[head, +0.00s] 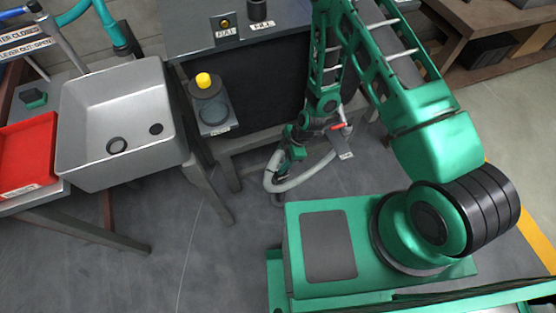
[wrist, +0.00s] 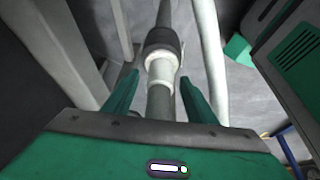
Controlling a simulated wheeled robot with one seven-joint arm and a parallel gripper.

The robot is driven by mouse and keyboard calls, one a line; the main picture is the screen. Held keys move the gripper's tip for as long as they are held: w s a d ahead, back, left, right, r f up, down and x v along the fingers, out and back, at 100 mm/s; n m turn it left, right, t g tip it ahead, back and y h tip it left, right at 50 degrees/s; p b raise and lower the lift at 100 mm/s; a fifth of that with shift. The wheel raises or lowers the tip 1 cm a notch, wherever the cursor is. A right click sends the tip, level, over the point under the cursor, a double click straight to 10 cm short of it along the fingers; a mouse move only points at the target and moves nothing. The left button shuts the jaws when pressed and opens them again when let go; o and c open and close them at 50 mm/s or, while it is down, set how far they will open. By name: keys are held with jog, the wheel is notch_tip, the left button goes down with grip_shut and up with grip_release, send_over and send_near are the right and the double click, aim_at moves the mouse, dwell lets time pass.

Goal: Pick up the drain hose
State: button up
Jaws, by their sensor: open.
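A pale grey hose, which looks like the drain hose (head: 305,180), hangs in a loop below the dark-fronted cabinet in the head view. In the wrist view a pale length of hose (wrist: 212,60) runs just right of my fingers. My gripper (wrist: 159,76) is open. A grey tube with a dark collar and a white sleeve (wrist: 160,72) lies between its two green fingers, with a gap showing on each side. I cannot tell for sure whether this tube is the hose's end. In the head view my arm partly hides the area around the gripper.
A grey sink basin (head: 120,115) stands at the left, beside a red tray (head: 28,158). A small shelf holds a container with a yellow cap (head: 204,80). The dark-fronted cabinet (head: 262,85) stands behind my arm. Open floor (head: 190,265) lies in front of the sink stand.

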aim_at(278, 159)
jog(key=shift+a+f, duration=0.1)
jog(key=shift+f, duration=0.1)
grip_shut()
jog(key=shift+r, duration=0.1)
jog(key=shift+r, duration=4.95)
